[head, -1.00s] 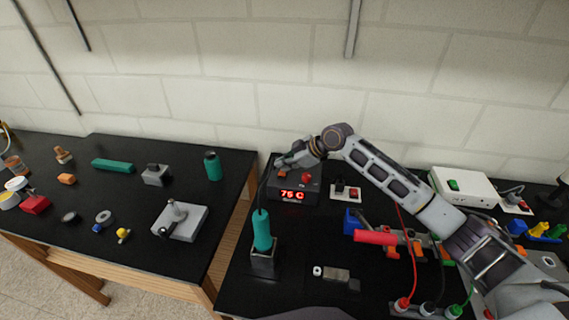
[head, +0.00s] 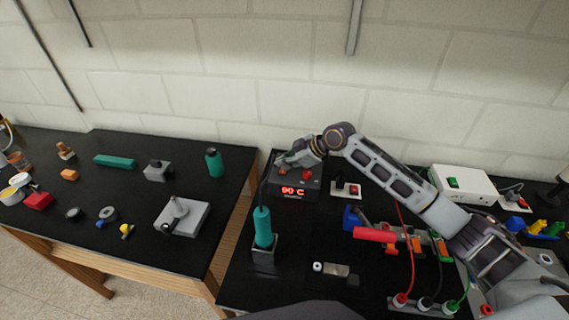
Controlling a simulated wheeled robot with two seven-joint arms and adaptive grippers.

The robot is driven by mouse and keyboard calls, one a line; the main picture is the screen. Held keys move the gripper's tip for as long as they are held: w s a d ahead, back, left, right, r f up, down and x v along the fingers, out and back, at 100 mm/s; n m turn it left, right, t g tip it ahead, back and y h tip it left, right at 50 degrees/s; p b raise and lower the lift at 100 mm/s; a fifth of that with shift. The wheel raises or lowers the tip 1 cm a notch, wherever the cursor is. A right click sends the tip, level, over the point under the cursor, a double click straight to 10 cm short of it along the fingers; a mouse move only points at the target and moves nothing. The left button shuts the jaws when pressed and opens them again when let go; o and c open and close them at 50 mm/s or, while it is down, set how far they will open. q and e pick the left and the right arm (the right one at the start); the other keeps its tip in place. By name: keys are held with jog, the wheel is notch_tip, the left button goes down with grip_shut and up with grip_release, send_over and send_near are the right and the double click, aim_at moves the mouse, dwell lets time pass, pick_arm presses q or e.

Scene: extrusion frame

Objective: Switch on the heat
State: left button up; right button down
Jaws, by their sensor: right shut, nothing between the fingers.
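A dark heater control box (head: 312,187) stands at the back of the right bench. Its red display (head: 292,191) is lit and appears to read 80 C. A red knob (head: 307,175) sits on its top face. A teal-handled tool (head: 263,226) stands upright in a dark square holder (head: 264,249) in front of the box, with a dark cable running up towards the box. My right gripper (head: 283,161) is shut and empty at the box's upper left, over an orange-red part that it partly hides; contact cannot be told. My left gripper is out of view.
A small switch plate with a red rocker (head: 354,189) lies right of the box. A red-handled tool (head: 375,235), a strip with coloured leads (head: 421,306) and a white box (head: 464,184) crowd the right. The left bench (head: 130,205) holds several small parts.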

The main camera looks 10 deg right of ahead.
jog(key=v, duration=1.1)
jog(key=shift+s+d+r, duration=0.15)
jog(key=shift+d+r, duration=0.05)
